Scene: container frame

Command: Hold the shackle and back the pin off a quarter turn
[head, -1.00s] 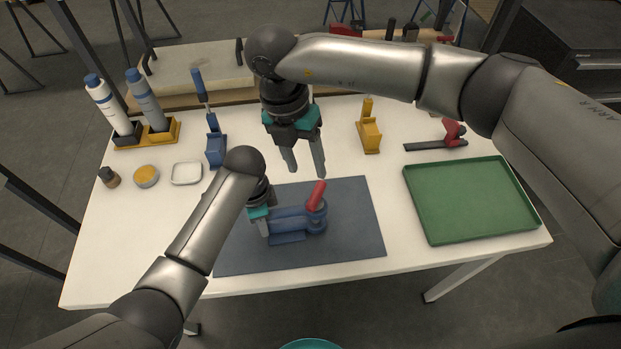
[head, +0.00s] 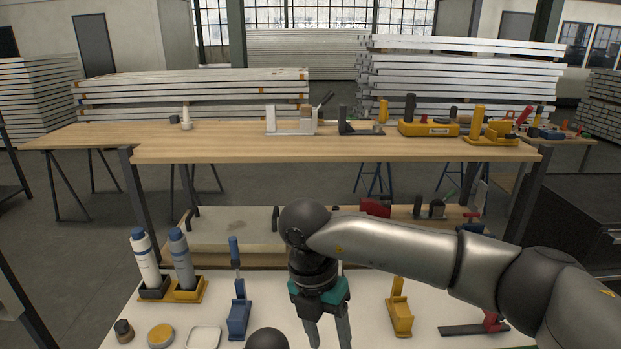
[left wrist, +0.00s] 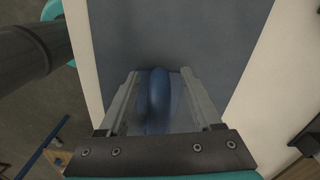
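In the left wrist view a rounded blue bar (left wrist: 158,102), apparently part of the shackle, lies between the fingers of my left gripper (left wrist: 160,85). The fingers stand apart on either side of it, with visible gaps beside the bar. The pin does not show in either current view. My right gripper (head: 328,340) hangs fingers down over the white table in the head view, its fingers apart with nothing between them. The head view cuts off the work area below; only a dark round joint of my left arm shows at the bottom edge.
A grey mat (left wrist: 215,35) lies under the blue bar. On the white table (head: 280,290) stand two bottles in a yellow-black holder (head: 188,291), a blue tool stand (head: 238,318), a yellow stand (head: 399,318), a white dish (head: 203,337) and a red-black tool (head: 475,328).

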